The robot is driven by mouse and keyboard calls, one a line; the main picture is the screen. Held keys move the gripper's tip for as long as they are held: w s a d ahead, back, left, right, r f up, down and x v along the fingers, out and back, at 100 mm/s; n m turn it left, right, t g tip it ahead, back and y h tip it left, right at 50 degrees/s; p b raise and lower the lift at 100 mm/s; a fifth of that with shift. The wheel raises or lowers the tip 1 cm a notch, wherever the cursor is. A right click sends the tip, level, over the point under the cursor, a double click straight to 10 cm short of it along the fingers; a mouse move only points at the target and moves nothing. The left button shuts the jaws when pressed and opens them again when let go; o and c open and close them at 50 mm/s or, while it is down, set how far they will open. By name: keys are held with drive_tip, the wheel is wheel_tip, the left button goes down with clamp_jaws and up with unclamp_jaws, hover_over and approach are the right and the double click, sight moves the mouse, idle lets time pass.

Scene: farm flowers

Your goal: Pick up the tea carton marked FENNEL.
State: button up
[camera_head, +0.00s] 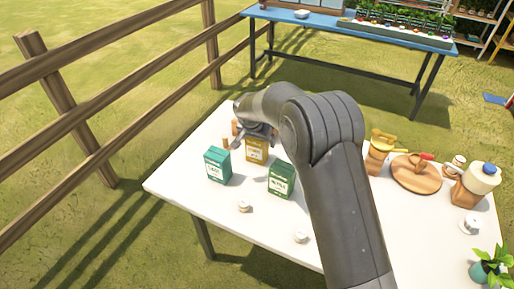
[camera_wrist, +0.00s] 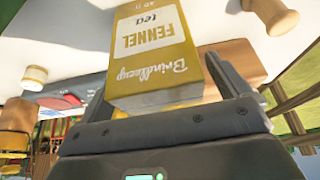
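The yellow tea carton (camera_head: 256,150) stands on the white table near its far edge. In the wrist view the carton (camera_wrist: 155,55) appears upside down, and its label reads "Brindlecup FENNEL tea". My gripper (camera_head: 258,131) is at the carton's upper part in the head view, partly hidden by my arm. In the wrist view my gripper (camera_wrist: 165,95) has its fingers spread apart, one towards each side of the carton. I cannot tell whether either finger touches it. Two green cartons stand nearer, one at left (camera_head: 217,165) and one at right (camera_head: 281,180).
A wooden block (camera_wrist: 235,63) and a wooden peg (camera_wrist: 270,12) are close to the carton. Small white knobs (camera_head: 244,206) lie on the table's near part. A round wooden board (camera_head: 416,176) is at right. A wooden fence (camera_head: 90,135) runs along the left.

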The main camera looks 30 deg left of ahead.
drive_tip(key=c, duration=1)
drive_tip(key=shift+r, duration=0.1)
